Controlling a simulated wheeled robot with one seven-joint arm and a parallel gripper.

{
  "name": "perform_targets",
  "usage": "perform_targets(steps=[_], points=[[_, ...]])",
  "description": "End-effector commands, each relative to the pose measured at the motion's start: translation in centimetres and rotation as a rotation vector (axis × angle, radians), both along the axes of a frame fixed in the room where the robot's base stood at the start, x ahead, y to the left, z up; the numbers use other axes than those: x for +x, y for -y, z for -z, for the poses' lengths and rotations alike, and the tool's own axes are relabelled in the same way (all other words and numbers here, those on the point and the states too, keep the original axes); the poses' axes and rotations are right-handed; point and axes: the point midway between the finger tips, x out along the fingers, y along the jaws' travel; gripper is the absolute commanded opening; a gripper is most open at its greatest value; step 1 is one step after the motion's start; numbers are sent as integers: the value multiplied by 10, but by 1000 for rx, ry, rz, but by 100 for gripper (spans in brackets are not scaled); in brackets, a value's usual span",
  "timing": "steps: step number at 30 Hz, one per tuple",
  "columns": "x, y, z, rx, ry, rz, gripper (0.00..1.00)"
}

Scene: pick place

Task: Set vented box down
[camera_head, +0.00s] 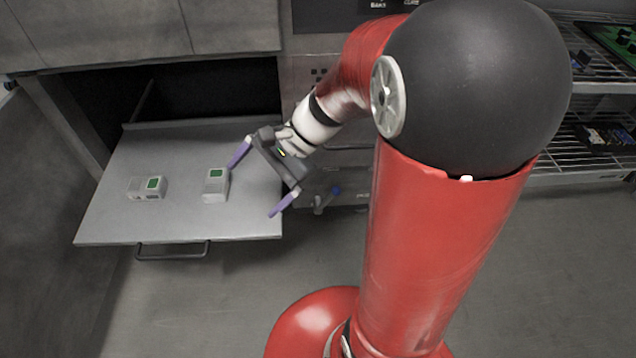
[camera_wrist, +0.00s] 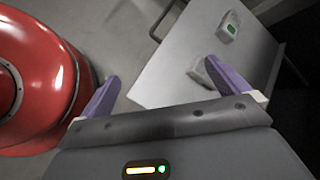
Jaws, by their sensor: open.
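Two small pale grey boxes with green panels rest on a pulled-out grey board. One box (camera_head: 213,190) is nearer my gripper; the other (camera_head: 140,194) lies to its left. I cannot tell from their look which is the vented box. My gripper (camera_head: 252,191) is open and empty, with purple fingers spread, at the board's right edge. Its left finger is close to the nearer box; contact cannot be told. In the wrist view a finger partly hides the nearer box (camera_wrist: 199,73), and the farther box (camera_wrist: 228,27) is clear.
The board (camera_head: 180,225) has a dark handle (camera_head: 172,252) at its front and bare room around the boxes. A dark cabinet opening (camera_head: 215,88) is behind it. Wire shelves (camera_head: 590,85) stand at the far right. Open floor lies in front.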

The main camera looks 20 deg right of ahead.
Motion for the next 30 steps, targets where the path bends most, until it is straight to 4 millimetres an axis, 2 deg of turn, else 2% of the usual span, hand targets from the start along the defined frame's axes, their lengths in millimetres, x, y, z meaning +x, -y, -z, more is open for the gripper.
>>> perform_targets(steps=[1, 6, 12, 18, 30], points=[[-18, 1, -12, -85, 88, -88, 100], [-68, 22, -37, -409, 365, -384, 100], [-103, 55, -62, -764, 631, -649, 100], [-115, 73, -77, -954, 747, -769, 100], [-116, 75, -83, -978, 758, -784, 100]])
